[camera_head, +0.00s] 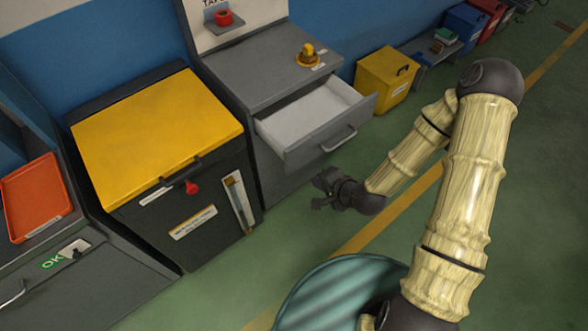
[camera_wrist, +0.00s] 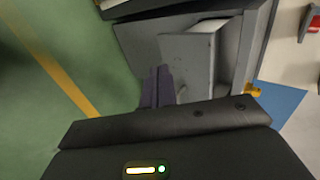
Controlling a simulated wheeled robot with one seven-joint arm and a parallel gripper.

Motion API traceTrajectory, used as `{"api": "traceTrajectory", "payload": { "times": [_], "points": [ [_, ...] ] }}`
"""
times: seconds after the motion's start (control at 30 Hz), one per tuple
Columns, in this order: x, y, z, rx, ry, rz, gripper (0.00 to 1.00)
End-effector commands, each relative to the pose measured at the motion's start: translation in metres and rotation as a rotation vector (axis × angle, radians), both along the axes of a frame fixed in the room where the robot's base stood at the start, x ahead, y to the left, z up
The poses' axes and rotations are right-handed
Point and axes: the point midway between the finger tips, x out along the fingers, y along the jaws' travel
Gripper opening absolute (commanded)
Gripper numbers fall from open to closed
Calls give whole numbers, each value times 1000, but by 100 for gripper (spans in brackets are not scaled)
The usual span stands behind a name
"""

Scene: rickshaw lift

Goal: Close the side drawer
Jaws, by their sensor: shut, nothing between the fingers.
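The side drawer (camera_head: 312,120) is pulled out from the grey cabinet (camera_head: 264,70) in the head view. Its white inside looks empty, and a bar handle (camera_head: 340,139) is on its grey front. My gripper (camera_head: 318,193) is shut and empty, apart from the drawer, to the lower left of the handle in the head view. In the wrist view the shut fingers (camera_wrist: 156,88) are seen in front of the cabinet, close beside the grey drawer front (camera_wrist: 187,65) in the picture. The gap between them is hard to judge there.
A black box with a yellow lid (camera_head: 155,125) stands left of the cabinet. A yellow bin (camera_head: 386,80) stands right of it. An orange lamp (camera_head: 308,56) sits on the cabinet top. Green floor in front is clear.

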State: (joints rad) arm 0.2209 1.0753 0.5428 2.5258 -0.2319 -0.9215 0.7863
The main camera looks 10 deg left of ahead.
Motion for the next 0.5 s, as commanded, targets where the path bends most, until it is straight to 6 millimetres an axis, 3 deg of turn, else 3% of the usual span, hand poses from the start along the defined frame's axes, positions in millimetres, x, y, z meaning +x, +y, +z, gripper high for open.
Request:
{"api": "traceTrajectory", "payload": {
  "times": [0.5],
  "points": [
    [7,3,-8,2,-4,1,0]
  ]
}}
